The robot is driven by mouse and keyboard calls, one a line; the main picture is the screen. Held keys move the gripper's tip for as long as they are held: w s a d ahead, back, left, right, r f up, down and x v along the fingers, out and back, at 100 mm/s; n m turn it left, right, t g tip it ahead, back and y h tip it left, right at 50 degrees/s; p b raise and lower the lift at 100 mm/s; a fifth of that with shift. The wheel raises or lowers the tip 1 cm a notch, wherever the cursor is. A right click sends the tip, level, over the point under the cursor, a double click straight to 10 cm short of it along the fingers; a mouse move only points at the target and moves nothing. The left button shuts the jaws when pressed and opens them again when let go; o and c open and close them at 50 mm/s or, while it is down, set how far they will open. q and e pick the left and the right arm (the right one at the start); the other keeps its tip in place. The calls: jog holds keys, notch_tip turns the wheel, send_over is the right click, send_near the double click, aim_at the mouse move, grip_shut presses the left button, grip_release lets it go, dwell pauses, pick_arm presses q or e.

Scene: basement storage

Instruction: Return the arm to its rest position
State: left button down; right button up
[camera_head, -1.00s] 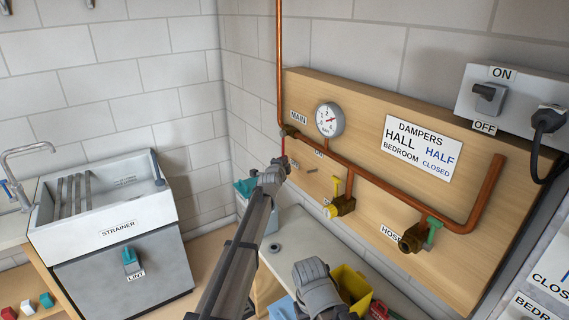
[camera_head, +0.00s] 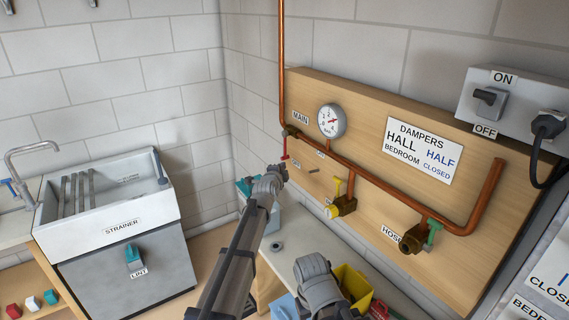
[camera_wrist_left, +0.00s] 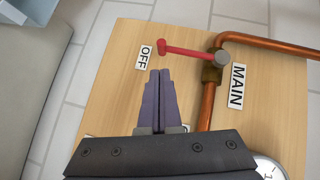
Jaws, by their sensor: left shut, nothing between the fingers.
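My left arm comes in from the lower middle of the head view. Its gripper (camera_head: 281,170) is shut and empty, in front of the left end of the wooden pipe board (camera_head: 400,205). In the left wrist view the shut fingers (camera_wrist_left: 160,80) point toward the board, apart from the red valve handle (camera_wrist_left: 180,49). That handle (camera_head: 285,150) points at the OFF label (camera_wrist_left: 145,57), beside the MAIN label (camera_wrist_left: 237,86). My other arm (camera_head: 318,280) shows at the bottom middle of the head view; its fingers cannot be made out.
Copper pipes (camera_head: 395,186) with a gauge (camera_head: 332,121) and a yellow-handled valve (camera_head: 344,203) run along the board. A bench (camera_head: 300,240) below holds a yellow bin (camera_head: 354,285). A sink cabinet (camera_head: 125,260) stands at left. Floor shows between cabinet and bench.

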pick_arm(q)
jog(key=s+d+f+n+g, duration=0.25)
jog(key=s+f+g, duration=0.35)
jog(key=s, duration=0.7)
jog(key=s+d+f+n+g, duration=0.2)
jog(key=s+f+n+g, duration=0.15)
jog(key=s+f, duration=0.7)
jog(key=s+a+n+g+y, duration=0.2)
jog(key=s+n+g, duration=0.1)
jog(key=s, duration=0.9)
jog(key=s+a+n+g+y, duration=0.2)
jog(key=s+a+n+g, duration=0.1)
jog(key=s, duration=1)
jog(key=shift+a+f+n, duration=0.35)
jog(key=shift+n, duration=0.55)
jog(key=shift+a, duration=0.15)
